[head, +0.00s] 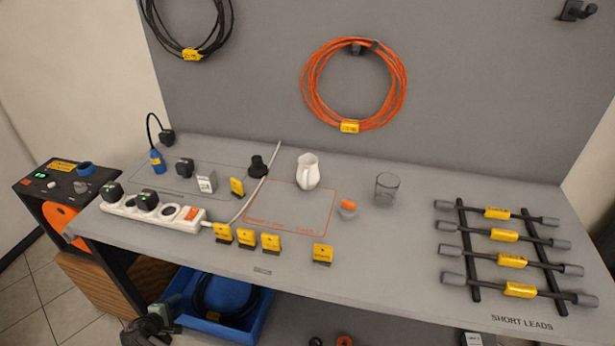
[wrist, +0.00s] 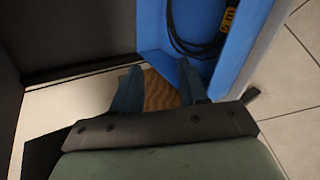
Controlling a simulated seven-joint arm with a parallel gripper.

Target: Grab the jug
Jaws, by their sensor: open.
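The white jug (head: 307,172) stands upright on the grey bench top, near the back and middle in the head view. Its handle side is partly visible. My gripper (head: 160,312) is low at the left front in the head view, below the bench top and far from the jug. In the wrist view my gripper (wrist: 160,82) shows two blue fingers spread apart with nothing between them. The jug is not in the wrist view.
A clear glass (head: 387,188) and a small orange-topped item (head: 348,207) stand right of the jug. A dark stand (head: 257,167) and a pale cable are left. Yellow tags (head: 271,242) line the front. A blue bin (wrist: 155,30) is close to my gripper, under the bench.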

